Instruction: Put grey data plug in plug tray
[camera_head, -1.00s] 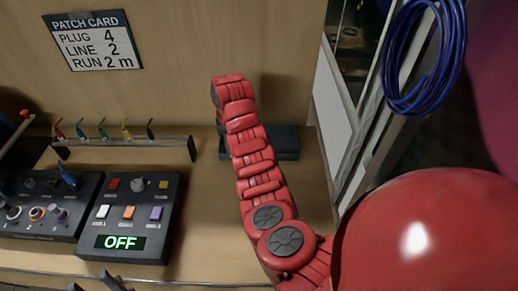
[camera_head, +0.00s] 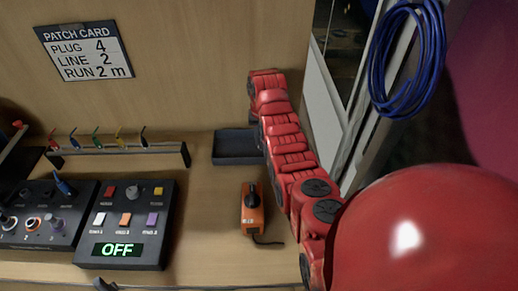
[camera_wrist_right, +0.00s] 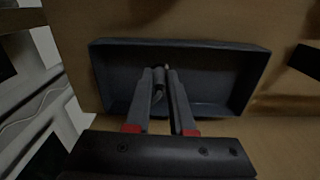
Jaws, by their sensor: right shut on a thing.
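The plug tray (camera_head: 236,147) is a shallow dark tray on the bench against the back wall, and my right arm covers its right end. It fills much of the right wrist view (camera_wrist_right: 222,95). My right gripper (camera_wrist_right: 160,72) is over the tray, shut on a small grey piece, the grey data plug (camera_wrist_right: 159,77). I cannot tell whether the plug touches the tray floor. In the head view my right fingers are hidden by the arm. A dark tip, probably of my left gripper (camera_head: 104,285), shows at the bottom edge; its jaws cannot be made out.
An orange box (camera_head: 251,212) with a black knob and a cord lies in front of the tray. A control panel (camera_head: 124,225) reading OFF and a mixer (camera_head: 42,215) stand left. A rack (camera_head: 122,151) holds several coloured clips. A blue cable coil (camera_head: 407,60) hangs right.

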